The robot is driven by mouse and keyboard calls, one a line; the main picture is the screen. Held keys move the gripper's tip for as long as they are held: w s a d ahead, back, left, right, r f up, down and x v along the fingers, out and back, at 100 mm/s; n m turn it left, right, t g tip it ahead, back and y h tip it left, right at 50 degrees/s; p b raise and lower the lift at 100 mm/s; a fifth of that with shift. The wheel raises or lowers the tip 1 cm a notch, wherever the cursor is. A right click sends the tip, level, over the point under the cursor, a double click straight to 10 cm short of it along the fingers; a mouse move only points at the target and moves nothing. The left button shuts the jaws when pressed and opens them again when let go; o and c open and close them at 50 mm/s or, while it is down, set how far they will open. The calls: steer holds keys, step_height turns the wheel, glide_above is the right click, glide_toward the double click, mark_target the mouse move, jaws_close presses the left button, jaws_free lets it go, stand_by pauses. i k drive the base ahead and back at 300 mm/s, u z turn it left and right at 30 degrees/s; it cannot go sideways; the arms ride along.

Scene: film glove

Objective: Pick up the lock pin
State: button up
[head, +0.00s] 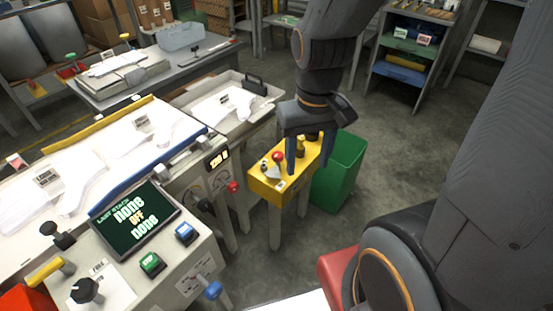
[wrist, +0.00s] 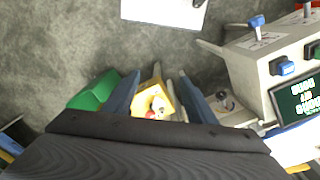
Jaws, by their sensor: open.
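A small yellow stand (head: 264,190) holds several small knobbed pieces, and I cannot tell for certain which one is the lock pin. A red-knobbed piece (head: 278,156) stands on it, with a grey cone-shaped piece (head: 272,171) in front. A yellow-topped piece (head: 300,144) is partly hidden by my fingers. My gripper (head: 309,152) points down over the stand, open, with nothing seen held. In the wrist view my gripper (wrist: 158,92) has its fingers apart on either side of the yellow stand (wrist: 157,84). The red knob (wrist: 150,115) shows low between them.
A green bin (head: 340,172) stands just right of the stand. To the left is a machine bench with white gloves, a dark screen (head: 133,222), buttons and a red-knobbed lever (head: 233,187). A grey tray (head: 228,105) lies behind. Open floor extends right and behind.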

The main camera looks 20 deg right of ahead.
mark_target(302, 138)
steer(key=u, duration=0.05)
steer(key=k, duration=0.5)
steer(key=z, duration=1.5)
steer(key=i, duration=1.3)
steer(key=u, duration=2.05)
